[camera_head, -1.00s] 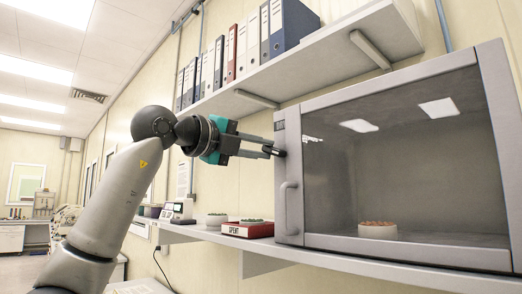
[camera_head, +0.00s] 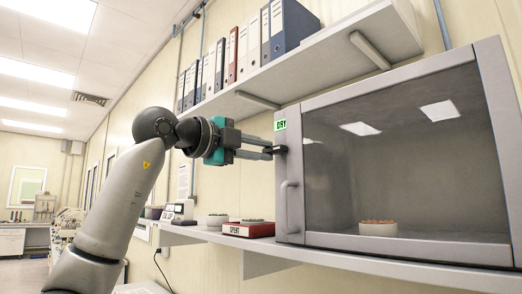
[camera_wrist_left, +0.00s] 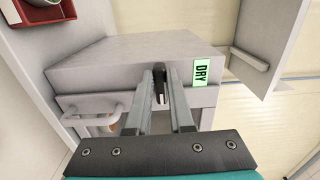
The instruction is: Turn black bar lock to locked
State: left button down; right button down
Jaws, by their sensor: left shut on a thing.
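The black bar lock (camera_head: 281,149) is at the upper left corner of the front of a grey cabinet (camera_head: 292,110) with a dark glass door. My left gripper (camera_head: 272,151) reaches it from the left and is shut on it. In the left wrist view the black bar (camera_wrist_left: 160,88) shows between the two grey fingers (camera_wrist_left: 160,100), its tip pointing up in the picture. The fingers hide part of it. A green DRY label (camera_head: 281,125) is above the lock; it also shows in the left wrist view (camera_wrist_left: 203,72). My right gripper is not in view.
A curved door handle (camera_head: 288,198) is below the lock. A small dish (camera_head: 377,228) shows behind the glass. A red SPENT tray (camera_head: 248,230) and a second dish (camera_head: 216,221) stand left of the cabinet. A shelf of binders (camera_head: 245,47) is above.

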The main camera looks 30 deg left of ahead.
pick_arm(q)
jog(key=c, duration=0.8)
grip_release()
jog(key=shift+s+a, duration=0.2)
jog(key=shift+s, duration=0.25)
jog(key=b+v, duration=0.3)
jog(key=v, duration=1.1)
jog(key=shift+s, duration=0.2)
jog(key=shift+a, duration=0.1)
